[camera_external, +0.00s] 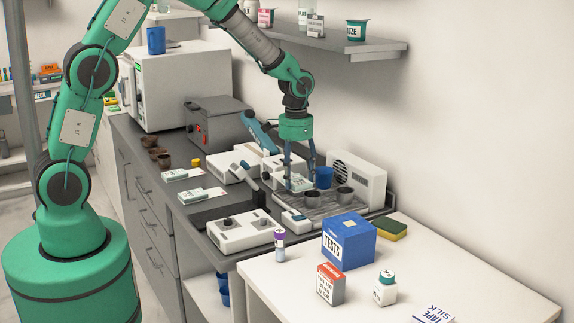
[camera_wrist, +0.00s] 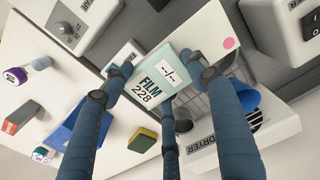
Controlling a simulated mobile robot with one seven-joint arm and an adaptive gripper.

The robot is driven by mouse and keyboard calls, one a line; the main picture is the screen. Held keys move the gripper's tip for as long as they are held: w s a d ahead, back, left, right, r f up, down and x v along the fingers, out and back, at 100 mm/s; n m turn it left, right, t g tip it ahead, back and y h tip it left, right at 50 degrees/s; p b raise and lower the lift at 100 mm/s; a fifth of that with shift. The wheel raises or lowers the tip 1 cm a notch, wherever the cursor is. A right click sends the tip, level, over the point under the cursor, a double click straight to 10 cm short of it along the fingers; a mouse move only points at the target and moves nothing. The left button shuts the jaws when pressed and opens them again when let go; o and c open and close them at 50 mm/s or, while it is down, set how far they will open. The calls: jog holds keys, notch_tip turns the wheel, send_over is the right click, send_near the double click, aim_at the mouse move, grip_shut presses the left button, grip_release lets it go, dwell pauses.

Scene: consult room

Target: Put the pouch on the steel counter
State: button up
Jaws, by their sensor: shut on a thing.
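The pouch (camera_wrist: 160,92) is a flat pale green and white packet marked "FILM 228". My gripper (camera_wrist: 160,80) is shut on it, with its blue fingers around the edges in the wrist view. In the external view my gripper (camera_external: 300,168) points down and the pouch (camera_external: 299,184) shows at its fingertips, over the equipment near the wall. I cannot tell how far it is above the things below. The steel counter (camera_external: 145,150) is the long dark grey top running along the wall, crowded with devices.
A ribbed rack with grey cups (camera_external: 344,194) and a blue cup (camera_external: 324,177) stand near the pouch. A white dryer (camera_external: 358,180) is to the right. A white control box (camera_external: 243,231) is in front. The white table (camera_external: 270,280) holds a blue box (camera_external: 349,240).

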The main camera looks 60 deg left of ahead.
jog(key=shift+r, duration=0.1)
jog(key=shift+r, duration=0.65)
notch_tip(320, 180, up, 4)
jog(key=shift+w+r, duration=0.1)
jog(key=shift+r, duration=0.1)
jog(key=s+a+p, duration=0.2)
jog(key=s+a, duration=0.4)
jog(key=a, duration=0.4)
jog(key=s+a+p, duration=0.2)
jog(key=s+a, duration=0.3)
jog(key=a, duration=0.4)
jog(key=s+a+p, duration=0.2)
jog(key=s+a, duration=0.4)
jog(key=a, duration=0.4)
jog(key=shift+w+f, duration=0.2)
jog(key=shift+f, duration=2.5)
jog(key=shift+w+a, duration=0.1)
jog(key=shift+w, duration=0.05)
send_over(238, 162)
jog(key=shift+a+f, duration=0.2)
jog(key=shift+f, duration=0.55)
